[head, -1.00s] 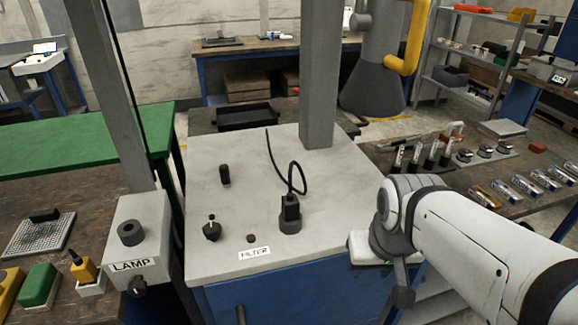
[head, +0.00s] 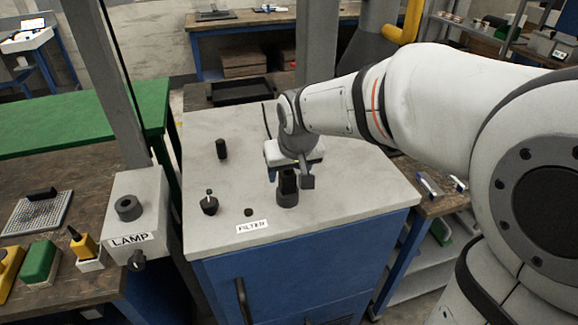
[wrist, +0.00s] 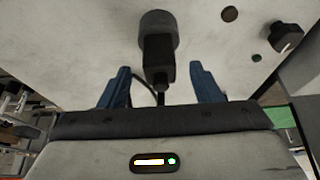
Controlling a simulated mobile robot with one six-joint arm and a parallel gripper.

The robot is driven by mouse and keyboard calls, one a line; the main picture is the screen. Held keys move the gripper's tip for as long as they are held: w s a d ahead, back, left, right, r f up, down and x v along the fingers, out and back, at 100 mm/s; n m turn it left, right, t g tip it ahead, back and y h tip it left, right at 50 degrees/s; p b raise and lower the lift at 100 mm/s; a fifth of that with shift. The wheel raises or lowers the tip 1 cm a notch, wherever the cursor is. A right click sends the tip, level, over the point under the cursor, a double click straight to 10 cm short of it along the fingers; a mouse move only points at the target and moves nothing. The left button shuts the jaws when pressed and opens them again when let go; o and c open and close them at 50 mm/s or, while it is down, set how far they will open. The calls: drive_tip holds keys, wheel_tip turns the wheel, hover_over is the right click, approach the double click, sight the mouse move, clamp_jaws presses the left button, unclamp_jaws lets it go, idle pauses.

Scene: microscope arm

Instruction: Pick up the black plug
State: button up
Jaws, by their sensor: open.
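The black plug (head: 288,181) stands upright in a round dark socket (head: 288,199) on the grey cabinet top, behind the FILTER label. In the wrist view the plug (wrist: 157,62) shows between and beyond the two blue fingers, with its cable running down behind my gripper. My gripper (wrist: 158,85) is open and empty, its fingers apart on either side of the plug's line. In the head view my gripper (head: 298,178) is above and around the plug area, and my wrist partly hides the plug and cable. I cannot tell whether a finger touches it.
A grey LAMP box (head: 138,215) and post stand at left. A grey post rises behind my wrist. The top's front right is clear.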

sight(289, 174)
drive_tip(key=x, duration=0.4)
drive_tip(key=shift+w+f, duration=0.1)
drive_tip(key=shift+f, duration=0.1)
drive_tip(key=c, duration=1.1)
drive_tip(key=shift+r, duration=0.1)
